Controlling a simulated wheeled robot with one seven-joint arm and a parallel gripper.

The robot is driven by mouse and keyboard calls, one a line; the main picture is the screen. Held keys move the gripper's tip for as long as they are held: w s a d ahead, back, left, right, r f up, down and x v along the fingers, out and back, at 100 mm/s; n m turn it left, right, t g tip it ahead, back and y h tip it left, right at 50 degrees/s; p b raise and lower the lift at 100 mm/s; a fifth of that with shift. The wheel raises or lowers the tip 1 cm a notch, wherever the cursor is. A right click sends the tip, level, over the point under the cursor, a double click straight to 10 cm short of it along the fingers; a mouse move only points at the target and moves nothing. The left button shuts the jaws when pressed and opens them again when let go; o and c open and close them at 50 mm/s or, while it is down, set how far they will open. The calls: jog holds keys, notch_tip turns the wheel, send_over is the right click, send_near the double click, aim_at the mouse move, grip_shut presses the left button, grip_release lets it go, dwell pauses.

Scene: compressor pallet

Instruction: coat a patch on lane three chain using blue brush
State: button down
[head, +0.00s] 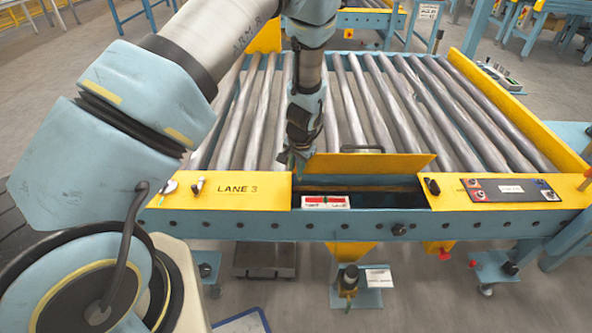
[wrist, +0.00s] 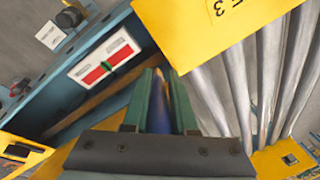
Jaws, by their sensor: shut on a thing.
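My gripper (head: 293,162) is over the lane 3 conveyor, at the left end of an open slot in its front rail. The yellow plate marked LANE 3 (head: 237,190) is just left of the slot. A brownish strip (head: 385,189) runs along inside the slot, also in the wrist view (wrist: 112,97); I cannot tell whether it is the chain. No coated patch can be made out.
A raised yellow flap (head: 370,165) stands behind the slot. A red and white gauge (head: 326,202) sits at the slot's left front. Metal rollers (head: 345,100) fill the conveyor behind. A black control panel (head: 510,190) and small knob (head: 432,186) are on the right.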

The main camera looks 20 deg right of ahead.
jog(key=shift+w+p+v, duration=0.15)
jog(key=shift+p+v, duration=0.1)
jog(key=shift+v, duration=0.35)
jog(key=shift+w+p+v, duration=0.15)
jog(key=shift+p+v, duration=0.1)
jog(key=shift+v, duration=0.3)
jog(key=shift+r, duration=0.15)
jog(key=shift+w+p+v, duration=0.15)
jog(key=shift+p+v, duration=0.4)
jog(key=shift+v, duration=0.15)
jog(key=shift+w+p+v, duration=0.2)
jog(key=shift+p+v, duration=0.3)
jog(key=shift+v, duration=0.25)
jog(key=shift+d+r, duration=0.1)
